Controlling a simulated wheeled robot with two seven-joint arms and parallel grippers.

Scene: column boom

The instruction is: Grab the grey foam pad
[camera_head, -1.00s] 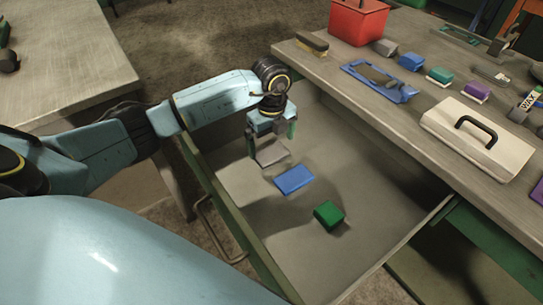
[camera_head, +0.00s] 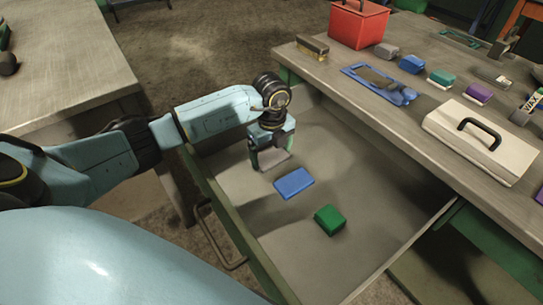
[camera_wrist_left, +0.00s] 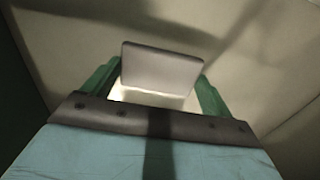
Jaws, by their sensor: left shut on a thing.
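The grey foam pad (camera_head: 273,160) is inside the open drawer (camera_head: 350,228), near its far left end. My left gripper (camera_head: 270,163) points down over it and is shut on the pad. In the left wrist view the pad (camera_wrist_left: 161,68) sits between the two green fingertips (camera_wrist_left: 158,82), with a finger at each side. I cannot tell whether the pad still touches the drawer floor. My right gripper is not in view.
A blue pad (camera_head: 293,183) and a green block (camera_head: 329,220) lie in the drawer nearby. The drawer's right part is clear.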

